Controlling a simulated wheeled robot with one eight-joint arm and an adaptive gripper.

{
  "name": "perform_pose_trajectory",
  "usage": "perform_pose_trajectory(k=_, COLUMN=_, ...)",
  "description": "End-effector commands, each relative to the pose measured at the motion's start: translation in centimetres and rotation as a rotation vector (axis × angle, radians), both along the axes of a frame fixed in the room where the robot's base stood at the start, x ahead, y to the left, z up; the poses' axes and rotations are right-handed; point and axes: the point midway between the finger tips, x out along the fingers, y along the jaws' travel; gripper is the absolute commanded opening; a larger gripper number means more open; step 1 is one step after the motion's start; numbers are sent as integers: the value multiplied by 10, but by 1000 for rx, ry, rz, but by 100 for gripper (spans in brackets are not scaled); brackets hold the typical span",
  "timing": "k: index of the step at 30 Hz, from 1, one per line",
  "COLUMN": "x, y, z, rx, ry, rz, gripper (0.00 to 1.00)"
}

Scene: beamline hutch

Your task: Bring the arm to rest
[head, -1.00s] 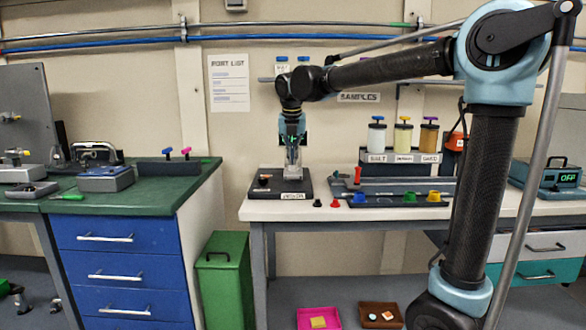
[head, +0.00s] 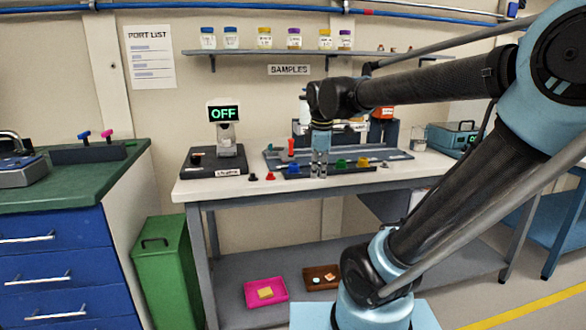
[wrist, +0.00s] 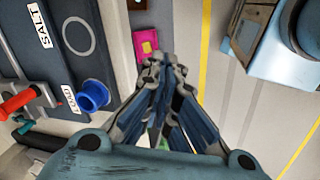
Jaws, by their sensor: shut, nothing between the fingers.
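My gripper (head: 318,168) hangs at the end of my arm, fingers pointing down, in front of the bench in the head view. Its fingers are shut with nothing between them. In the wrist view the gripper (wrist: 158,68) shows closed fingertips meeting at a point, with the floor behind them.
The white bench (head: 215,188) carries a grey tray and small coloured pieces, including a blue one (wrist: 93,95) close beside my gripper. A shelf of jars (head: 290,52) is above. A green bin (head: 168,275) stands left; a pink tray (head: 252,290) is on the lower shelf.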

Motion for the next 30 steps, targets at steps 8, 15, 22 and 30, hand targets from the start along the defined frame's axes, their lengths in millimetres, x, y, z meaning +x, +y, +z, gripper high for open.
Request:
perform_pose_trajectory(k=8, x=-68, y=-68, z=-68, rx=136, ry=17, rz=-654, gripper=0)
perform_pose_trajectory(k=15, x=-120, y=-101, z=-129, rx=244, ry=23, rz=-1170, gripper=0)
perform_pose_trajectory(k=22, x=-143, y=-110, z=-158, rx=294, ry=25, rz=-1416, gripper=0)
perform_pose_trajectory(k=30, x=-145, y=-111, z=-160, rx=300, ry=25, rz=-1441, gripper=0)
